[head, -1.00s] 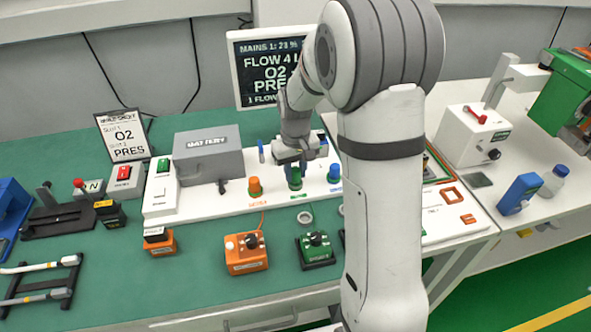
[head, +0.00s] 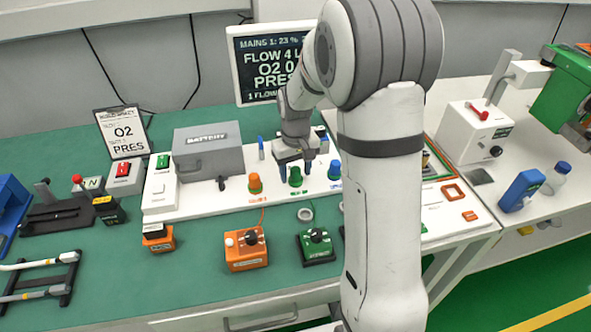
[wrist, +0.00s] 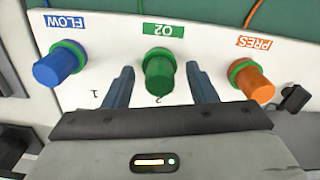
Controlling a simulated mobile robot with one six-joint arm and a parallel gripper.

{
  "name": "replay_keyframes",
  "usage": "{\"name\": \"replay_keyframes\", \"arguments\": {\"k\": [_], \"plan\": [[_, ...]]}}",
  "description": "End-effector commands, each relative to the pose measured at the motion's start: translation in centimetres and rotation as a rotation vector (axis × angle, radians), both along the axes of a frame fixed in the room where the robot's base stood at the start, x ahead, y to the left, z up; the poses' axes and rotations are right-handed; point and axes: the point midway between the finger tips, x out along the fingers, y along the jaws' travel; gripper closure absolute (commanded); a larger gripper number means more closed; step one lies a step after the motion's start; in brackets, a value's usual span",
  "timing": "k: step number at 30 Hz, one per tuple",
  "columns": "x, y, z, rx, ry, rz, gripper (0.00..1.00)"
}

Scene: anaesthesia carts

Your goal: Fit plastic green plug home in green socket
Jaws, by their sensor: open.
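The green plastic plug (head: 295,178) stands upright at the green position marked O2 on the white panel (head: 215,195), between an orange and a blue plug. In the wrist view the green plug (wrist: 159,76) sits in a green collar, behind the O2 label (wrist: 163,30). The collar is the visible part of the green socket; how deep the plug sits cannot be told. My gripper (wrist: 162,82) is open, one finger on each side of the plug, with visible gaps. In the head view my gripper (head: 294,168) is just above and behind it.
The orange plug (head: 255,183) and blue plug (head: 334,170) stand close on either side. A grey battery box (head: 208,155) is at the left. An orange box (head: 246,252) and a green box (head: 316,247) stand in front. A monitor (head: 268,62) stands behind.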

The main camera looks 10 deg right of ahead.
Motion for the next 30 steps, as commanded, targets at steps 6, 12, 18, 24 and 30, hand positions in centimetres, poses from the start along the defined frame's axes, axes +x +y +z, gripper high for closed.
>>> {"name": "replay_keyframes", "arguments": {"k": [6, 12, 18, 24, 30], "plan": [[0.1, 0.0, 2.4, 0.0, -0.005, 0.0, 0.48], [0.1, 0.0, 5.8, 0.0, -0.004, 0.0, 0.48], [0.1, 0.0, 7.6, 0.0, -0.001, 0.001, 0.48], [0.0, 0.0, 7.8, 0.0, 0.0, 0.001, 0.48], [0.0, 0.0, 7.8, 0.0, 0.0, 0.001, 0.48]]}}
